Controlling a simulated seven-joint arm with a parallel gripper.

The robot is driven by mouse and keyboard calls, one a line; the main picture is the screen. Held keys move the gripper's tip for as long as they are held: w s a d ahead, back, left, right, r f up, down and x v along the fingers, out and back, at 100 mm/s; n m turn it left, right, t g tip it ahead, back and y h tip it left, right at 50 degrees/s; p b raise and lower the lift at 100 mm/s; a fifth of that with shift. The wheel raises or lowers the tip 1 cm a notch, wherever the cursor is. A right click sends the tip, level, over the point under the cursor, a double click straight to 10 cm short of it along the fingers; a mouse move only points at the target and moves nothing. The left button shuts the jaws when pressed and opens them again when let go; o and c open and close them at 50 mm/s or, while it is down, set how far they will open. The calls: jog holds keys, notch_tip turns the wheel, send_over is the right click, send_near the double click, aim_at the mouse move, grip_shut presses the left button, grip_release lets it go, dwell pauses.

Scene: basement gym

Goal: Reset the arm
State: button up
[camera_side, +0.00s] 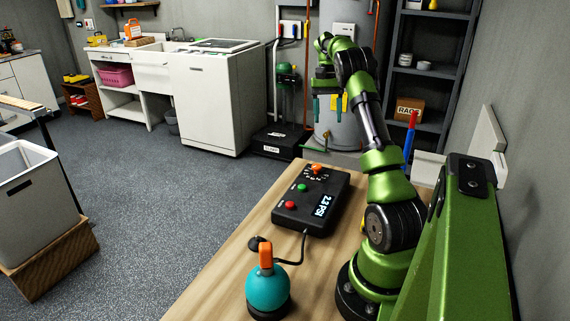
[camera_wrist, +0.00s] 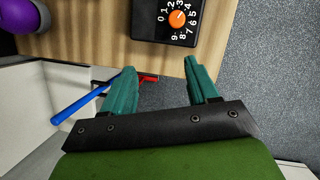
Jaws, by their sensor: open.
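My green arm rises from the right side of the wooden bench, with its wrist raised past the bench's far end in the side view. My gripper (camera_wrist: 160,68) shows in the wrist view with its two teal fingers apart and nothing between them. A black control box (camera_side: 335,212) lies on the bench, with an orange knob (camera_side: 317,168), a green button (camera_side: 302,187), a red button (camera_side: 290,205) and a display reading about 2.3 PSI. The knob also shows in the wrist view (camera_wrist: 177,18), beyond the fingertips and apart from them.
A teal rounded object (camera_side: 267,289) with an orange top stands at the bench's near end; a black cable lies beside it. A blue bar (camera_wrist: 82,98) with a red end is near my left finger in the wrist view. Shelves (camera_side: 432,70) and a cylindrical tank stand behind.

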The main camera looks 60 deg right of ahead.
jog(key=w+a+r+n+t+h, duration=0.1)
jog(key=w+a+r+n, duration=0.15)
jog(key=a, duration=0.45)
jog(key=w+a+r+n+t+h, duration=0.1)
jog(key=w+a+h, duration=0.15)
jog(key=a, duration=0.45)
jog(key=s+a+r+n+t+y, duration=0.1)
jog(key=s+a+n+t, duration=0.2)
jog(key=a, duration=1.2)
jog(key=s+a+r+n+t+y, duration=0.1)
jog(key=s+a+n+t, duration=0.2)
jog(key=a, duration=1.2)
jog(key=shift+s+a+n+t, duration=0.15)
jog(key=shift+s+n+t, duration=0.25)
jog(key=shift+n+t, duration=0.25)
jog(key=shift+r, duration=0.1)
jog(key=shift+c, duration=0.4)
